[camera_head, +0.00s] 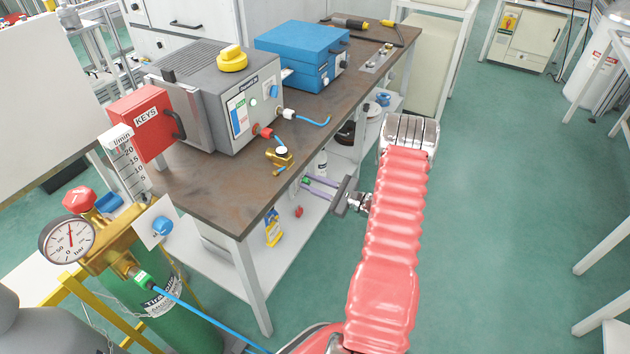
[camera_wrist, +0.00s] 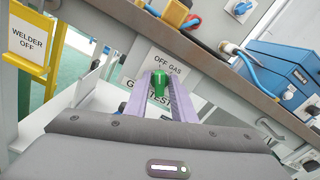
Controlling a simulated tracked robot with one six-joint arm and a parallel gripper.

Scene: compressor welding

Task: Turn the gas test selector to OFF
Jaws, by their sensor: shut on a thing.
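The gas test selector is a small green knob (camera_wrist: 159,82) on a light label plate (camera_wrist: 169,62) in the wrist view. The words OFF and GAS show above the knob, and a partly hidden GAS TEST label lies behind my fingers. My gripper (camera_wrist: 161,76) has its two purple fingers shut on the knob, one on each side. The knob looks about upright in this picture; which mark it points to I cannot tell for sure. In the head view my gripper (camera_head: 307,183) reaches in below the bench's front edge.
The brown bench top (camera_head: 215,195) overhangs just above my gripper. On it stand a grey welder box (camera_head: 215,95), a blue box (camera_head: 300,52) and a brass fitting (camera_head: 280,157). A green gas cylinder (camera_head: 165,300) with a gauge is at lower left. Green floor at right is free.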

